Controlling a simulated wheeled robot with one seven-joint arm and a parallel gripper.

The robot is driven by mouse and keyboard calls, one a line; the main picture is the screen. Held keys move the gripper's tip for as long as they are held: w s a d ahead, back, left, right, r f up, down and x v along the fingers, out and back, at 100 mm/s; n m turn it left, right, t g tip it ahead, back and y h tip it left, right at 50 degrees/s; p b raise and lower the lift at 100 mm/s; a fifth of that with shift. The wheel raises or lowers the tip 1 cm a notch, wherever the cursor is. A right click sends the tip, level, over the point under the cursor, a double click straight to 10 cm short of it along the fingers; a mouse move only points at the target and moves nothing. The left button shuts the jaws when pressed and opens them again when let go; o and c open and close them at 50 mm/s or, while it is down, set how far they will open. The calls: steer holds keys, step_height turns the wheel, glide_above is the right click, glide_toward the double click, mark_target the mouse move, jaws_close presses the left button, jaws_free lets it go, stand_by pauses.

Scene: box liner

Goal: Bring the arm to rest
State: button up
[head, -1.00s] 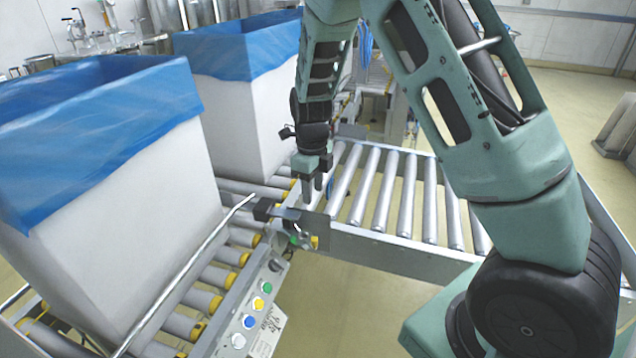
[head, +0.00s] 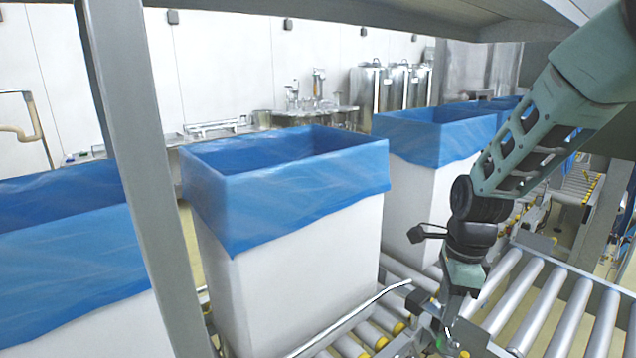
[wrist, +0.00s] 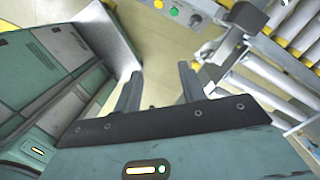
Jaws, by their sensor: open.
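My gripper (head: 447,322) hangs from my green arm at the right of the head view, pointing down near the end of the roller conveyor. In the wrist view my gripper (wrist: 160,88) shows two dark fingers apart with nothing between them. Past the fingers I see yellowish floor and a conveyor side. In the head view the fingertips are close to the conveyor's side rail; I cannot tell whether they touch it.
White boxes with blue liners stand in a row: a middle box (head: 300,270), one behind it (head: 420,185) and one at left (head: 70,290). A grey post (head: 140,170) stands in front. Conveyor rollers (head: 520,290) lie at right. A button panel (wrist: 175,12) shows in the wrist view.

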steer(key=s+a+r+n, duration=0.2)
steer(key=s+a+n, duration=0.2)
steer(key=s+n, duration=0.4)
steer(key=s+a+r+n+p, duration=0.1)
steer(key=s+a+r+n, duration=0.2)
steer(key=s+n, duration=0.5)
steer(key=s+a+r+n, duration=0.3)
steer(key=s+a+n, duration=0.2)
steer(key=s+n, duration=0.3)
steer(key=n, duration=0.4)
steer(key=shift+s+r+h+p, duration=0.15)
steer(key=shift+r+h+p, duration=0.1)
steer(key=shift+h+p, duration=0.1)
